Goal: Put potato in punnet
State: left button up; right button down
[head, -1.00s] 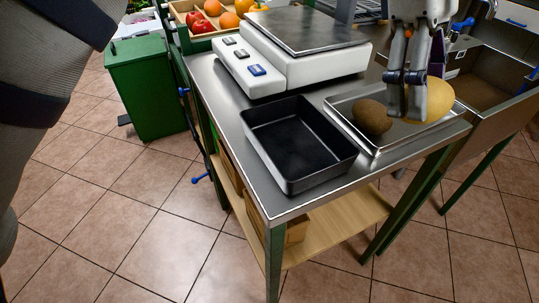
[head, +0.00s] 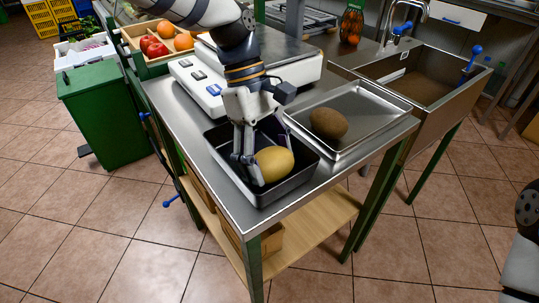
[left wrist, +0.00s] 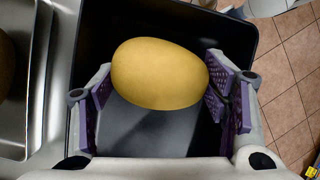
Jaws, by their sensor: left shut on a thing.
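The smooth yellow potato (head: 274,164) is between the fingers of my left gripper (head: 257,170), inside the outline of the black punnet (head: 290,193). The gripper is shut on it and points down. I cannot tell whether the potato touches the punnet floor. In the left wrist view the potato (left wrist: 160,74) lies across the gap between the purple-padded fingers, with the dark punnet (left wrist: 230,32) around and below it. The arm and gripper hide part of the punnet. My right gripper is not in view.
A brown, potato-like item (head: 328,123) lies on the metal tray (head: 378,112) to the right. A white scale (head: 290,75) stands behind the punnet on the steel table. A sink (head: 432,80) is at the right, and a green bin (head: 100,112) stands left.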

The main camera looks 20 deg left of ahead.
pick_arm(q)
jog(key=o, duration=1)
jog(key=shift+f, duration=0.1)
jog(key=shift+c, duration=0.2)
jog(key=v, duration=1.2)
jog(key=shift+d, duration=0.1)
